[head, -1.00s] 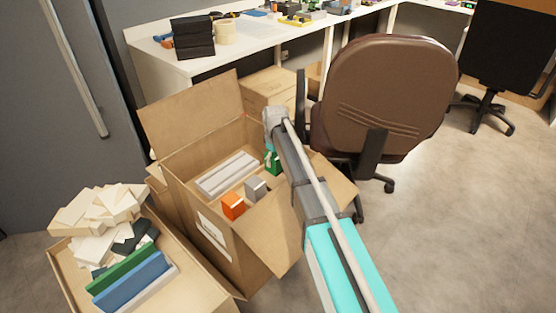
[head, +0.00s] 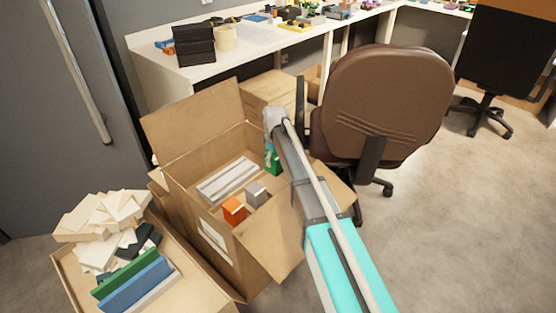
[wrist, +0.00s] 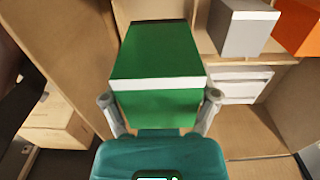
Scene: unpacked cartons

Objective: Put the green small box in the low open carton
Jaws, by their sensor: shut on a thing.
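The green small box (wrist: 155,60) is held between the two fingers of my gripper (wrist: 158,105) in the wrist view. In the head view the green small box (head: 272,160) shows partly behind my arm, at the right side of the tall open carton (head: 255,232), near its rim. I cannot tell whether it is wholly clear of that carton. The low open carton (head: 190,283) stands at the lower left of the head view, apart from my gripper. It holds pale packing pieces (head: 100,218), dark pieces, and green, blue and white flat items (head: 135,280).
Inside the tall carton are an orange box (head: 233,210), a grey box (head: 256,194) and a pale ridged block (head: 227,180). Its flaps stand spread. A brown chair (head: 380,100) is close on the right. A closed carton (head: 268,92) and a white desk (head: 245,50) stand behind.

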